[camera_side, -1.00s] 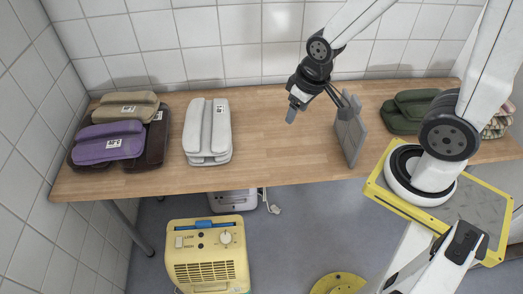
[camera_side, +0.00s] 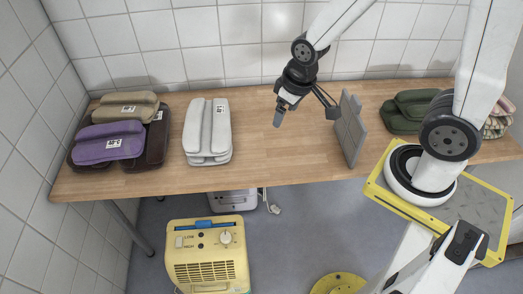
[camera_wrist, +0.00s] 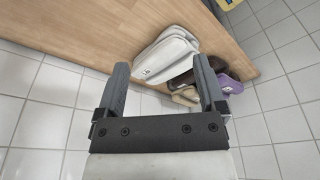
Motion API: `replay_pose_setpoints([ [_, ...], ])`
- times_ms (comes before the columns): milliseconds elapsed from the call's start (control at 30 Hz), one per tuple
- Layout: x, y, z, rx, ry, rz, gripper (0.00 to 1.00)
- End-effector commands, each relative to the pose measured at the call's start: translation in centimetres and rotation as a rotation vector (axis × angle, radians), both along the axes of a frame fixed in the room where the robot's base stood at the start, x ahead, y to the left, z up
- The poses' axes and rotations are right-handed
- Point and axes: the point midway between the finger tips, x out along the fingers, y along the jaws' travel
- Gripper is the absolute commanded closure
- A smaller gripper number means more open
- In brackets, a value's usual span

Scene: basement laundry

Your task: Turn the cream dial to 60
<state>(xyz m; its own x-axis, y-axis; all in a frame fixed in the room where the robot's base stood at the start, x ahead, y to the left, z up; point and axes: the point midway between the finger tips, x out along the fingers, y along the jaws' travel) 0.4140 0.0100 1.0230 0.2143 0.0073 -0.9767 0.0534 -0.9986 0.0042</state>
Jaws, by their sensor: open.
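The cream dial (camera_side: 225,237) is a small round knob on the top panel of the yellow machine (camera_side: 205,270), which stands on the floor in front of the table. Its setting is too small to read. My gripper (camera_side: 279,117) is above the wooden table, up and to the right of the machine, well apart from the dial. In the wrist view my gripper (camera_wrist: 160,90) has its two fingers spread with nothing between them. A yellow corner of the machine (camera_wrist: 228,3) shows at the top edge there; the dial is out of that view.
The wooden table (camera_side: 270,165) carries white folded towels (camera_side: 207,130), purple (camera_side: 108,145) and tan (camera_side: 125,107) folded towels, a grey upright panel (camera_side: 350,130) and green folded cloth (camera_side: 405,112). A grey box (camera_side: 232,201) sits under the table. Space above the machine is clear.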

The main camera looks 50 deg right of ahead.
Motion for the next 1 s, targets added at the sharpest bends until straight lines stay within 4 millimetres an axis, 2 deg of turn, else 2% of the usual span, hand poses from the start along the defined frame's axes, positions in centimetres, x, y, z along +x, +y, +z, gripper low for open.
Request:
replay_pose_setpoints([
  [267, 4.1, 2.7, -3.2, -0.01, 0.037, 0.113, 0.11],
  [500, 7.2, 5.5, -6.9, -0.021, 0.065, 0.213, 0.11],
  [800, 9.8, 9.3, -12.8, -0.035, 0.101, 0.339, 0.11],
  [1000, 10.6, 11.9, -17.3, -0.045, 0.124, 0.423, 0.11],
])
